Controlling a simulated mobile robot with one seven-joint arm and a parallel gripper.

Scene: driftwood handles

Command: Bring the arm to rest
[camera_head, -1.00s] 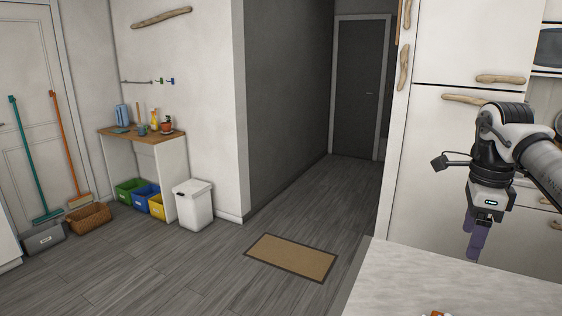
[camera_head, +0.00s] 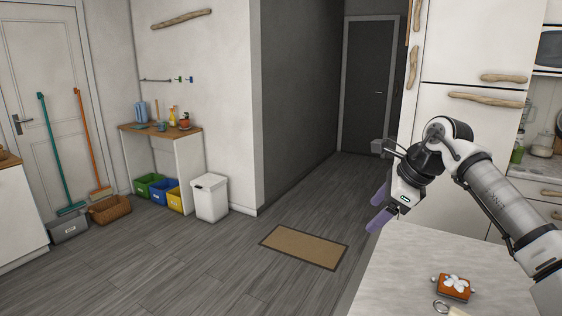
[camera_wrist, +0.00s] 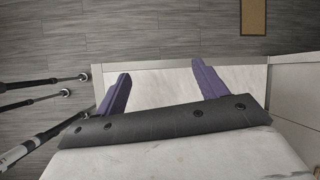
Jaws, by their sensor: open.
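My gripper (camera_head: 378,208) is at the right of the head view, in the air by the back left corner of the pale worktop (camera_head: 400,268). Its two purple fingers are apart, and nothing shows between them. In the wrist view my gripper (camera_wrist: 160,84) also has its fingers spread, over the edge of the worktop (camera_wrist: 160,155), with grey floor beyond. The arm is bent, with its forearm running down to the lower right corner of the head view.
An orange-brown dish with white pieces (camera_head: 453,287) and a ring-shaped item (camera_head: 441,307) sit on the worktop. A tall white cabinet with driftwood handles (camera_head: 460,140) stands behind the arm. A doormat (camera_head: 304,247) lies on open floor. A white bin (camera_head: 210,197) stands at left.

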